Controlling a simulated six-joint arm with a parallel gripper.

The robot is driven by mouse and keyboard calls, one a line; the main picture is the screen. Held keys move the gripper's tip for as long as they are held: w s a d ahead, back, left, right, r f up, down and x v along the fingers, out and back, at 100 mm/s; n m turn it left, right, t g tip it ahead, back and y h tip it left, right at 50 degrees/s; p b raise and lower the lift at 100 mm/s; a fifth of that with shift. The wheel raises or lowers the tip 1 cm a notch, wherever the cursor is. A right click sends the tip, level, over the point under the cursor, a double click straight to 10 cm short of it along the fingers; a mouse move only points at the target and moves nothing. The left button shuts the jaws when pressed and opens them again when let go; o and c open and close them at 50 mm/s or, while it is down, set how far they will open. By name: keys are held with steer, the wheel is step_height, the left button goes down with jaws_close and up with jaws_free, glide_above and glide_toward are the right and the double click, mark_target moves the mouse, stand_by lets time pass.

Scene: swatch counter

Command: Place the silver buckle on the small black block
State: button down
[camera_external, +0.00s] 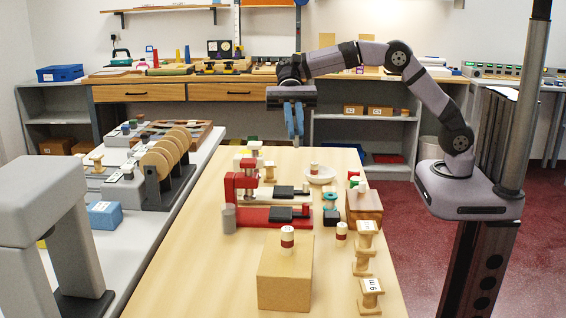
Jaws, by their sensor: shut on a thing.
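My gripper (294,121) has blue fingers that point down, high over the far part of the wooden table. I cannot pick out the silver buckle anywhere on the table. A small black block (331,217) sits on the table right of the red clamps, nearer the camera than my gripper. A teal round piece (329,196) is just behind it. Nothing clearly rests on the block.
A wooden box (285,278) bearing a striped cylinder stands in front. Wooden spools (362,262) line the right edge. The table's left front is clear.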

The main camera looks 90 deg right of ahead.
steer(key=s+d+f+m+t, duration=0.1)
steer(key=s+d, duration=0.2)
steer(key=s, duration=0.1)
glide_above(332, 212)
step_height(332, 212, down, 8)
steer(key=f, duration=0.1)
steer(key=shift+d+f, duration=0.1)
steer(key=shift+f, duration=4.6)
steer(key=shift+f, duration=0.15)
steer(key=c, duration=1.9)
jaws_free()
steer(key=b+v, duration=0.1)
steer(key=v, duration=1.1)
